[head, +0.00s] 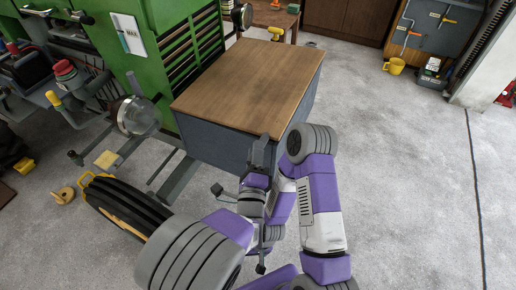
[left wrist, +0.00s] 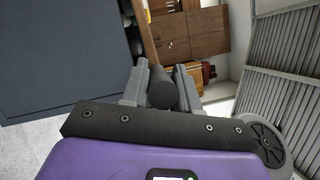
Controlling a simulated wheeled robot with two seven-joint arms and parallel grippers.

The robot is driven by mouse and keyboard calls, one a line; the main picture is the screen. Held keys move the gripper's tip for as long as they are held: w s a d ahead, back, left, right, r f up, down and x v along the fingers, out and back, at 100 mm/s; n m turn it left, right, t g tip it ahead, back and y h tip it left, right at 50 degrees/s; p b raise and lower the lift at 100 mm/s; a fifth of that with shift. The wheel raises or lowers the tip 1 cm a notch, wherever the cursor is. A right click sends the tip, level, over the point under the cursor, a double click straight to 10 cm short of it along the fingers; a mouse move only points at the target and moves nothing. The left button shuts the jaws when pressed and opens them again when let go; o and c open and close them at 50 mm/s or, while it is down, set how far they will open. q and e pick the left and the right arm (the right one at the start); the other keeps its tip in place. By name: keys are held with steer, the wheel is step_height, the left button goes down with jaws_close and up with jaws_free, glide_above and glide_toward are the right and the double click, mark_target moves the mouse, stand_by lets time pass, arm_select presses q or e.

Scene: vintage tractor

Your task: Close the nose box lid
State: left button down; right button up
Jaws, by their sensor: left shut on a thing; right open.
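The nose box (head: 213,143) is a blue-grey box at the tractor's front, and its dark blue wall fills the upper left of the left wrist view (left wrist: 60,55). Its brown wooden lid (head: 250,82) lies over the top, looking flat; any small gap is too fine to tell. My left gripper (head: 260,150) is at the box's near edge. In the left wrist view its fingers (left wrist: 161,85) are shut on a dark rounded handle (left wrist: 161,93). My right gripper (head: 261,265) is low in the head view, mostly hidden among my arm links, away from the lid.
The green tractor body (head: 165,40) stands behind the box at left, with a headlamp (head: 138,115) and a black tyre (head: 125,207) beside it. A tool board (head: 430,28) and yellow bucket (head: 394,66) are at the back right. The concrete floor at right is clear.

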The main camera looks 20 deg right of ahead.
arm_select(q)
steer(key=shift+f+m, duration=0.3)
steer(key=shift+f, duration=0.75)
steer(key=c, duration=0.9)
jaws_free()
arm_select(e)
steer(key=shift+s+f, duration=0.15)
steer(key=shift+s, duration=0.2)
arm_select(q)
steer(key=p+v, duration=0.1)
steer(key=v, duration=0.6)
steer(key=shift+s+a+f, duration=0.1)
steer(key=shift+s+a, duration=0.1)
steer(key=shift+a, duration=0.05)
arm_select(e)
steer(key=shift+r, duration=0.55)
